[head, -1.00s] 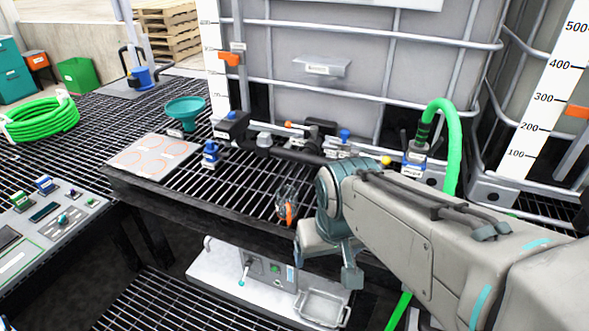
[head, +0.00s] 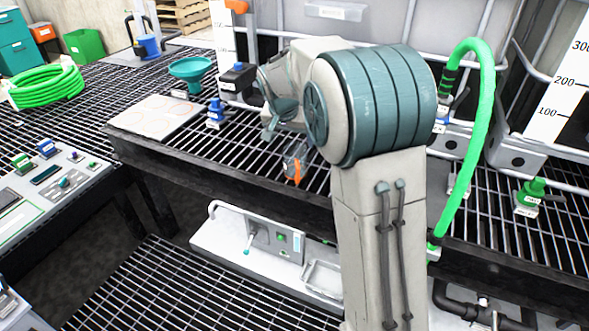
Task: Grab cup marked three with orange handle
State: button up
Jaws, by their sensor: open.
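A small clear cup (head: 296,156) with an orange handle stands on the black grating just left of my arm. Its marking is too small to read. My gripper (head: 272,124) is above and to the left of the cup, apart from it in the picture. It is open, and nothing shows between its fingers. My arm's large teal and grey joint hides the area just right of the cup.
A blue-topped fitting (head: 215,114) and a teal funnel (head: 190,72) stand left of my gripper, near a marked board (head: 155,115). A green hose (head: 487,110) loops at right. A caged tank (head: 290,20) stands behind. The grating left of the cup is mostly clear.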

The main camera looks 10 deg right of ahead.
aim_at(295, 161)
jog(key=x, duration=1.3)
jog(key=shift+w+a+f, duration=0.1)
jog(key=shift+w+f, duration=0.05)
jog(key=shift+f, duration=0.1)
jog(key=c, duration=1.1)
